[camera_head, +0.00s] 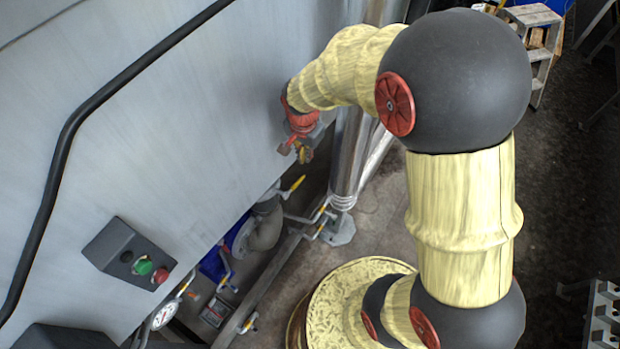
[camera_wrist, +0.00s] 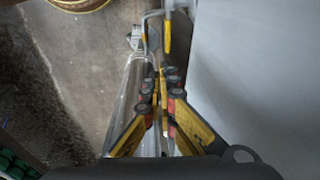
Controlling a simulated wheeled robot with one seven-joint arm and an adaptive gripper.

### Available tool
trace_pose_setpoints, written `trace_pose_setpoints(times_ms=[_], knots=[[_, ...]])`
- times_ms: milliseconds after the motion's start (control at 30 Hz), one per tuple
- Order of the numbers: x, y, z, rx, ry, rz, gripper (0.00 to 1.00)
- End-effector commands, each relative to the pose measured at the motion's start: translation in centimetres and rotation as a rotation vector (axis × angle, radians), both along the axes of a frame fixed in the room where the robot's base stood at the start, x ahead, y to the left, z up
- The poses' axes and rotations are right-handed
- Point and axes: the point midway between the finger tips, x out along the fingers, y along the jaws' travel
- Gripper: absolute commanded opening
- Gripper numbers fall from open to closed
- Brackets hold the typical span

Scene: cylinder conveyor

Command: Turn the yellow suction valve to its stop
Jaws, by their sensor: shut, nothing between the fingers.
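Several yellow-handled valves show in the head view; I cannot tell for sure which is the suction valve. The largest yellow handle (camera_head: 293,187) sticks out at a slant above a grey pipe elbow, beside the tank wall. My gripper (camera_head: 303,155) is above that handle, apart from it, close to the grey wall. In the wrist view my gripper (camera_wrist: 161,84) has its yellow and black fingers together and empty. A yellow handle (camera_wrist: 167,37) on a grey pipe stands beyond the fingertips in that view, apart from them. The fingers may hide part of what lies behind.
A shiny metal column (camera_head: 350,160) stands just right of my gripper. The grey tank wall (camera_head: 180,110) fills the left. A control box (camera_head: 117,251) with green and red buttons and a gauge (camera_head: 164,315) are at lower left. A step ladder (camera_head: 540,40) stands at upper right.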

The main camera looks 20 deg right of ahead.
Motion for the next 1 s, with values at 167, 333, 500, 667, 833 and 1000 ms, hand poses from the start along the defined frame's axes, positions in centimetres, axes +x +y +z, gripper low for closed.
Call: trace_pose_setpoints(times_ms=[167,333,500,667,833,1000], knots=[[1.1,0.5,0.3,-0.029,-0.034,0.007,0.0],[1.4,0.2,-1.9,-0.03,-0.032,0.006,0.0],[1.9,-0.1,-5.3,-0.029,-0.03,0.006,0.0],[2.4,-0.5,-8.4,-0.029,-0.03,0.006,0.0],[2.6,0.0,-11.0,-0.028,-0.032,0.008,0.0],[2.7,0.5,-12.5,-0.028,-0.034,0.006,0.0]])
